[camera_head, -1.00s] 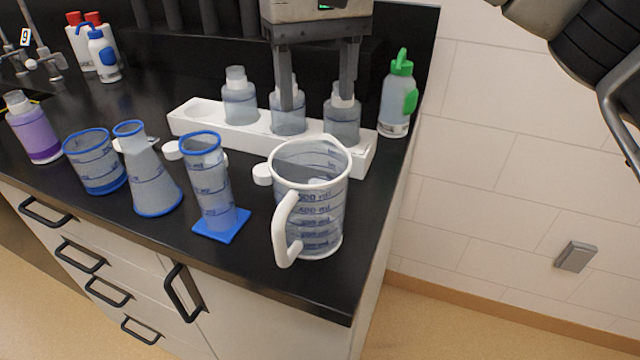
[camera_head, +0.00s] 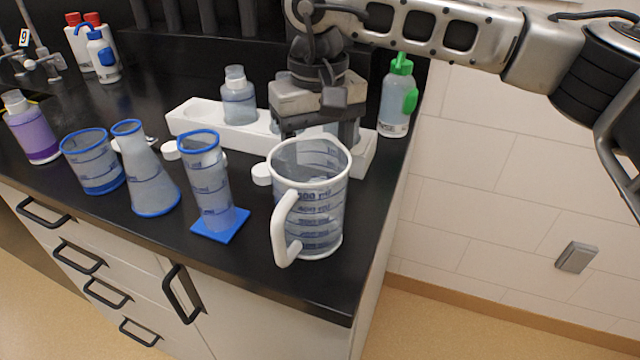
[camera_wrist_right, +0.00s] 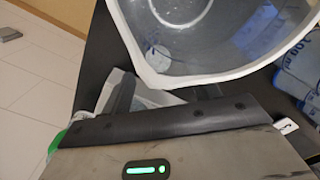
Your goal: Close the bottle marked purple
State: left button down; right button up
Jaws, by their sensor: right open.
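A bottle with purple liquid (camera_head: 35,130) stands at the far left of the black counter; I cannot tell whether its white top is a cap. A white rack (camera_head: 190,128) holds a clear bottle (camera_head: 238,97) at its left; the other bottles there are mostly hidden by my right gripper. My right gripper (camera_head: 318,132) points down, open, over the right part of the rack, its fingertips partly hidden behind the beaker. Loose white caps lie in front of the rack, one (camera_head: 262,174) beside the beaker and one (camera_head: 170,150) by the cylinder. My left gripper is out of view.
A large handled beaker (camera_head: 318,215) stands close in front of my right gripper and fills the top of the right wrist view (camera_wrist_right: 200,70). A cylinder (camera_head: 208,180), flask (camera_head: 148,180) and blue-rimmed beaker (camera_head: 92,170) stand to its left. A green-topped bottle (camera_head: 396,100) stands right.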

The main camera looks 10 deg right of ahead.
notch_tip(320, 180, down, 4)
jog(key=shift+d+f, duration=0.1)
jog(key=shift+d, duration=0.05)
jog(key=shift+c, duration=0.3)
jog(key=c, duration=1)
